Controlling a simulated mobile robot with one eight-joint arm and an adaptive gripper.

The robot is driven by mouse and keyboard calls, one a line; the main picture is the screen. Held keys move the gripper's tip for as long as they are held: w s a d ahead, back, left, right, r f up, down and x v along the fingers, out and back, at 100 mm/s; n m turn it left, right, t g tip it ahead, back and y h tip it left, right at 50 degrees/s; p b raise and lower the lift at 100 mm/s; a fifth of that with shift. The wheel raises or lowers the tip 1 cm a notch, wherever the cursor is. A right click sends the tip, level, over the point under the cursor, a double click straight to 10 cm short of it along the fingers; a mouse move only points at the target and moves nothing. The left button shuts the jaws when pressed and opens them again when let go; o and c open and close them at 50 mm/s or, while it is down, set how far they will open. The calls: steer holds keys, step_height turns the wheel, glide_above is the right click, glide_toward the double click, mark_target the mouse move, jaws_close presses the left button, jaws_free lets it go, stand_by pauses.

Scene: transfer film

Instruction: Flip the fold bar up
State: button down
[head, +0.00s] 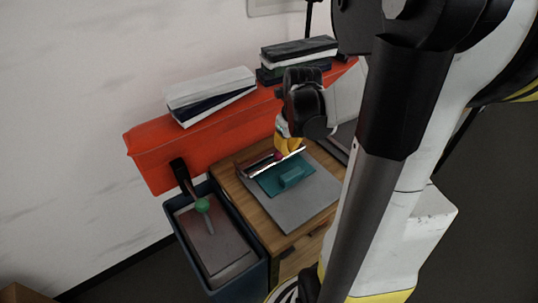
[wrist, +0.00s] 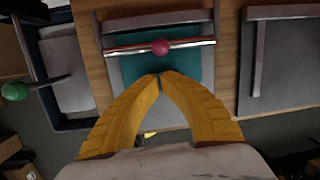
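The fold bar (wrist: 186,45) is a shiny metal bar with a dark red knob (wrist: 160,47) at its middle. It lies across the far part of a teal sheet on a grey board; in the head view the bar (head: 262,168) shows beside my gripper. My gripper (wrist: 160,76) has two yellow fingers with their tips together, just short of the knob in the wrist view. I see nothing between the tips. In the head view my gripper (head: 287,147) is above the far part of the board, and the fingertips partly hide the bar there.
A blue bin (head: 258,272) with a green-knobbed lever (head: 203,205) stands at left. A red shelf (head: 150,173) with stacked books (head: 211,88) runs behind.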

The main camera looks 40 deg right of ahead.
mark_target(282, 171)
steer(key=b+x, duration=0.4)
steer(key=x, duration=0.6)
steer(key=shift+d, duration=0.1)
stand_by(0.3)
